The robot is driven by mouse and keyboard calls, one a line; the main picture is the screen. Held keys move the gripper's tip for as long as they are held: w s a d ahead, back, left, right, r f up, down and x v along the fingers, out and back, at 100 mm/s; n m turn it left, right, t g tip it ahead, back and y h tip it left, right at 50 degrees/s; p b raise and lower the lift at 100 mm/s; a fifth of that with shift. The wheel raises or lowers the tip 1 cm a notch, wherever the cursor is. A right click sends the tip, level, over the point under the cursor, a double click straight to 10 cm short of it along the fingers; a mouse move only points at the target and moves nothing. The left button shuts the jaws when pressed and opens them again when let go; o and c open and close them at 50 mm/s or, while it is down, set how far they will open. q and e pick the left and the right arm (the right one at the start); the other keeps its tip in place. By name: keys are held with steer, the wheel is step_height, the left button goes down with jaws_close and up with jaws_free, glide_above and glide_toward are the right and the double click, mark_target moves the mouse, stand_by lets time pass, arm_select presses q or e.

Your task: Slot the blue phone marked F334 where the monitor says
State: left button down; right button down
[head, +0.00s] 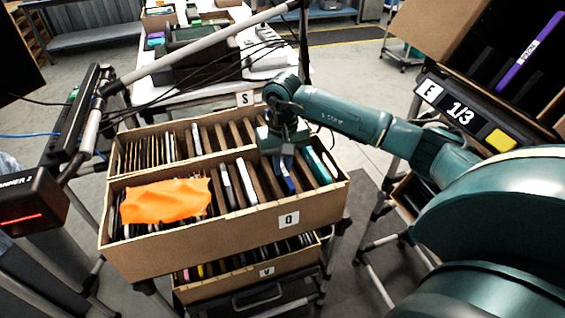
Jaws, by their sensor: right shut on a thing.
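My right gripper (282,154) reaches down into the front carton marked Q (235,223). It is shut on a blue phone (287,182) that stands on edge among the carton's dividers. The marking on the phone is too small to read. My left gripper is out of view. A monitor (78,118) stands at the left, seen nearly edge-on, and its screen cannot be read. A small display at the right reads E 1/3 (450,102), below a tilted carton holding a purple phone (530,52).
An orange cloth (166,201) covers the left part of carton Q. Carton S (245,98) is behind it and carton V (266,271) below. Cables and grey poles cross at the upper left. A scanner (28,203) is at far left.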

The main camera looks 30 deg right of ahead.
steer(key=shift+f+b, duration=0.3)
steer(key=shift+b, duration=0.1)
stand_by(0.6)
steer(key=c, duration=1.3)
jaws_free()
steer(key=shift+c, duration=0.2)
step_height(320, 180, up, 13)
steer(key=shift+r+b, duration=0.15)
steer(key=shift+b, duration=0.2)
